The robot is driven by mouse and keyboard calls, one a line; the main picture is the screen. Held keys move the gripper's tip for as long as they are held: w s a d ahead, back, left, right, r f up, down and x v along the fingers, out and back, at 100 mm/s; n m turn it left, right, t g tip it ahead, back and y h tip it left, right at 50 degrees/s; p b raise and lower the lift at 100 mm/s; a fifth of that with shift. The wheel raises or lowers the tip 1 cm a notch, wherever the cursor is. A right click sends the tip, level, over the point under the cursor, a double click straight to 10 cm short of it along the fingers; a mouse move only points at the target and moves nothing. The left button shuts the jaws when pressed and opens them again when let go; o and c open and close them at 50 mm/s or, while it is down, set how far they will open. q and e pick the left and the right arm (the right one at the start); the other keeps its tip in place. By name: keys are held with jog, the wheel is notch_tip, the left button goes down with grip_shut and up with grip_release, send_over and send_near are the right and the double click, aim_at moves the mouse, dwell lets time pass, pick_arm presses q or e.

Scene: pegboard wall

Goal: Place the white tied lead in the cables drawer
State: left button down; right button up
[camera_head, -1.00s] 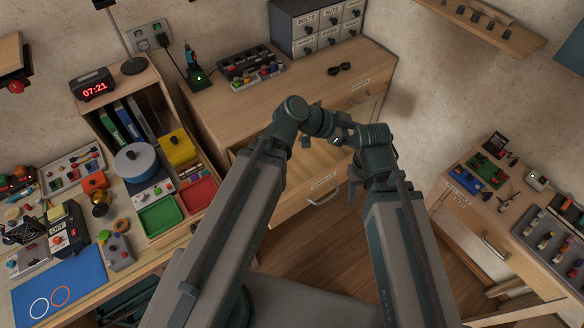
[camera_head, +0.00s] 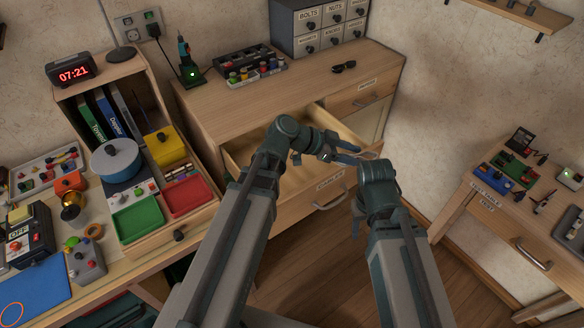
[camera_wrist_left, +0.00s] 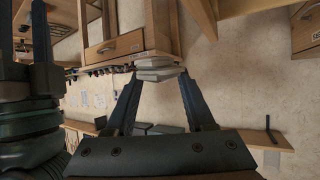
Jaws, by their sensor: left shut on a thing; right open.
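My left gripper (camera_head: 364,158) is shut on the white tied lead (camera_wrist_left: 158,70), a pale bundle between the fingertips in the left wrist view. In the head view the lead (camera_head: 370,155) is small and partly hidden by the fingers. They are above the front of an open drawer (camera_head: 322,192) in the wooden cabinet; its label is too small to read surely. My right gripper (camera_head: 376,182) is lower and to the right; its fingers are hard to see there. In the left wrist view the right gripper (camera_wrist_left: 22,45) shows spread, empty fingers at the left edge.
The cabinet top (camera_head: 250,100) bears dark glasses (camera_head: 344,66), a component tray (camera_head: 250,68) and a small-drawer unit (camera_head: 318,25). Another drawer (camera_head: 365,92) above right is shut. A workbench with trays stands at left, another table (camera_head: 480,190) at right. Floor between is clear.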

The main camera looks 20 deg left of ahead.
pick_arm(q)
jog(key=w+a+f+n+t+b, duration=0.1)
jog(key=w+a+f+b, duration=0.15)
jog(key=w+a, duration=0.5)
jog(key=w+a+f+b, duration=0.2)
jog(key=w+a+f, duration=0.15)
jog(key=a, duration=0.65)
jog(key=shift+y, duration=0.3)
jog(key=f+b, duration=0.6)
jog(key=shift+d, duration=0.2)
pick_arm(e)
notch_tip(320, 180, down, 12)
pick_arm(q)
notch_tip(320, 180, down, 4)
jog(key=b, duration=0.4)
jog(key=shift+r, duration=0.2)
pick_arm(e)
notch_tip(320, 180, down, 4)
jog(key=shift+r, duration=0.2)
pick_arm(q)
jog(key=shift+f+b, duration=0.6)
jog(key=shift+b, duration=0.05)
jog(key=shift+c, duration=1.3)
grip_release()
pick_arm(e)
jog(key=shift+f, duration=0.55)
pick_arm(q)
jog(key=shift+r, duration=0.1)
